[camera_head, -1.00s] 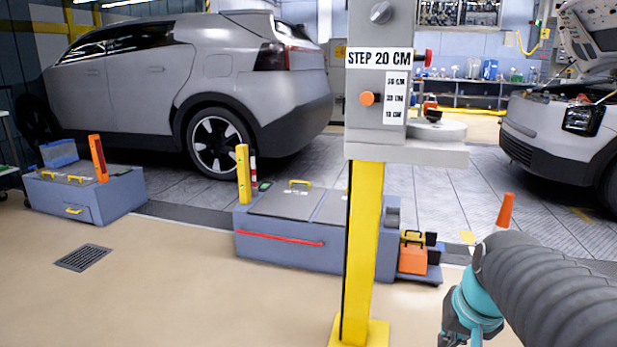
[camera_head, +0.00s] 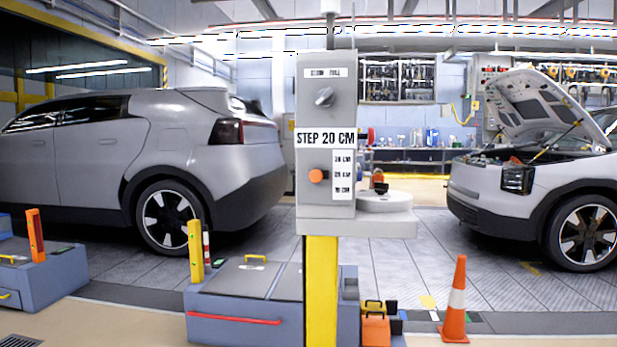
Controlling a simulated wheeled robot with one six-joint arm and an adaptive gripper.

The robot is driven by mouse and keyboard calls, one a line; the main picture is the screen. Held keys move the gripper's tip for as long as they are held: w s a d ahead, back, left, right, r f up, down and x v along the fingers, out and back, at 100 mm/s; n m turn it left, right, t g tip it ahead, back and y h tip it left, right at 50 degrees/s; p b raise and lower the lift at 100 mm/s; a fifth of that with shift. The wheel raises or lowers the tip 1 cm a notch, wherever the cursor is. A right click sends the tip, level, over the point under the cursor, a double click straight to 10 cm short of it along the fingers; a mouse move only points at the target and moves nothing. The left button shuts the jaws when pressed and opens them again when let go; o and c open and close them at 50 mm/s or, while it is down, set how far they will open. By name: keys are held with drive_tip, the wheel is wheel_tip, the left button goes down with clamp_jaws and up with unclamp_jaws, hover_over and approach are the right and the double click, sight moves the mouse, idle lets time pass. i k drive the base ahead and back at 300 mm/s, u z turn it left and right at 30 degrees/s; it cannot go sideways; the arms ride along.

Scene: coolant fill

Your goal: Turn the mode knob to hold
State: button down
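A grey control box (camera_head: 312,130) stands on a yellow post (camera_head: 321,285) in the middle of the head view. A grey round knob (camera_head: 324,97) with a raised grip sits on its upper front. The grip looks tilted, its upper end to the right. A small label (camera_head: 328,72) above the knob is too small to read surely. Lower down is an orange round knob or button (camera_head: 316,176) beside a plate (camera_head: 343,175) with several centimetre marks. A sign (camera_head: 325,138) reads "STEP 20 CM". I cannot tell which knob is the mode knob. My gripper is out of view.
A grey platform (camera_head: 230,325) with a red bar is behind the post. An orange cone (camera_head: 455,300) stands at the right. A grey car (camera_head: 150,150) is behind at left; a car with its bonnet open (camera_head: 530,165) is at right. A shelf with a round disc (camera_head: 385,201) juts from the box.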

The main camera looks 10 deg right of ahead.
sight(380, 188)
drive_tip(key=u, duration=3.25)
drive_tip(key=k, duration=2.15)
drive_tip(key=z, duration=2.3)
